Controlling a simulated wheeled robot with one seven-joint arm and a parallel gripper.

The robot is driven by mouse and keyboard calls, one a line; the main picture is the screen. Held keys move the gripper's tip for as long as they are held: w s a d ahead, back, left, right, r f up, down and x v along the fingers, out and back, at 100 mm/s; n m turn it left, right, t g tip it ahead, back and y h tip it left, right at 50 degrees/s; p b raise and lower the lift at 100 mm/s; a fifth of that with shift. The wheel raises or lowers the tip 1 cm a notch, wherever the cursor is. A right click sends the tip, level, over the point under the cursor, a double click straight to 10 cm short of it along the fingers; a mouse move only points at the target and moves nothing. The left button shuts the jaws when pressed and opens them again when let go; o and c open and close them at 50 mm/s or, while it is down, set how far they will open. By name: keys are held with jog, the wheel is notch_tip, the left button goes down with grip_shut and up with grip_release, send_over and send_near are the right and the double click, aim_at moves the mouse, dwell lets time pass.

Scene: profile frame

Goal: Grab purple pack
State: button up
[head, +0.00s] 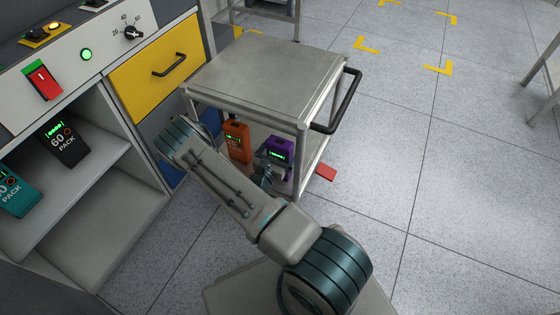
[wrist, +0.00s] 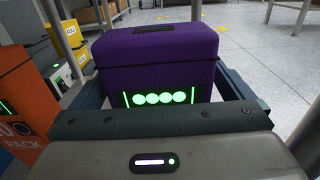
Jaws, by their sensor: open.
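The purple pack (head: 281,147) stands upright on the lower shelf of the metal cart, near its front. In the wrist view the purple pack (wrist: 155,52) fills the middle, with a row of green lights on its near face. My gripper (wrist: 162,88) is open, with one finger along each side of the pack. The fingers look close to the pack's sides, but I cannot tell whether they touch it. In the head view my gripper (head: 268,177) is partly hidden by my arm and sits just in front of the pack.
An orange pack (head: 237,141) stands just left of the purple one; it also shows in the wrist view (wrist: 25,105). The cart top (head: 265,75) is above, with a cart leg at right (head: 303,160). A red block (head: 326,172) lies beside the cart.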

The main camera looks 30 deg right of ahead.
jog(key=shift+c, duration=0.3)
jog(key=shift+r, duration=0.1)
jog(key=c, duration=1.6)
notch_tip(320, 180, up, 10)
jog(key=p, duration=0.4)
jog(key=shift+c, duration=0.2)
